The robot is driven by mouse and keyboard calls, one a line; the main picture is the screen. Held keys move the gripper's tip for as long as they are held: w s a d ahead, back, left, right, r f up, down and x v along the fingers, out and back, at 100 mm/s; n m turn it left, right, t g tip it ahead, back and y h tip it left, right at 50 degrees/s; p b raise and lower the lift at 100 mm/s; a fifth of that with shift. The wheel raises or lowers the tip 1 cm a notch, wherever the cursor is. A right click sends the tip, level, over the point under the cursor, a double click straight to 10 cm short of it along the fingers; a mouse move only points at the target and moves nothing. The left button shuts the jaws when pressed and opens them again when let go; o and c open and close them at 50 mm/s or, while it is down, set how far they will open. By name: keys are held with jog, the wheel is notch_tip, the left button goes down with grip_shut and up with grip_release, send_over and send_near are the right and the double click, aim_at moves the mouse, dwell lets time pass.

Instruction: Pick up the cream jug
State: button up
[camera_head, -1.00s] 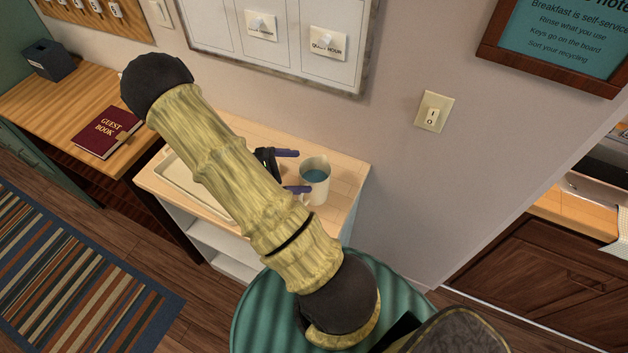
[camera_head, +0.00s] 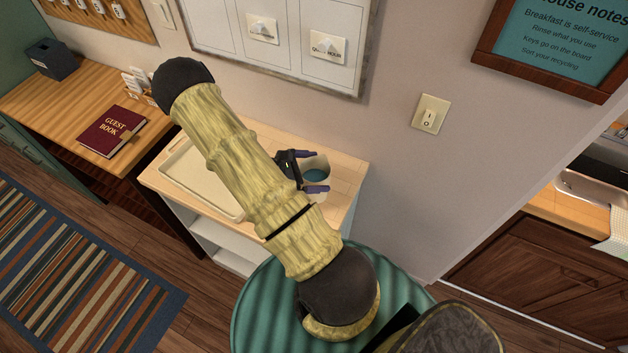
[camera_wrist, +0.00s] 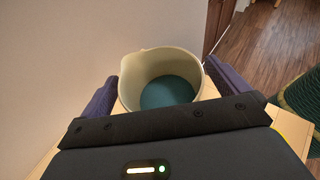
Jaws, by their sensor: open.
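The cream jug (camera_head: 316,166) is a cream-coloured vessel with a teal inside, standing upright on the right part of a light wooden shelf top (camera_head: 345,185). In the wrist view the jug (camera_wrist: 160,72) is at the centre, with its open mouth toward the camera. My gripper (camera_head: 315,171) is open, with its two purple fingers on either side of the jug. In the wrist view the fingers of my gripper (camera_wrist: 158,88) flank the jug left and right; I cannot tell whether they touch it. The jug's lower part is partly hidden by the gripper.
A cream tray (camera_head: 190,183) lies left of the jug on the shelf top, partly behind my arm. The wall (camera_head: 385,150) rises close behind. A desk with a guest book (camera_head: 112,131) stands at the left. A striped rug (camera_head: 75,270) covers the floor.

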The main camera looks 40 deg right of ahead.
dwell(0.4)
jog(key=c, duration=1.9)
jog(key=shift+r, duration=0.3)
jog(key=shift+r+b, duration=1.45)
jog(key=shift+r, duration=3.25)
jog(key=o, duration=1.3)
jog(key=c, duration=1.2)
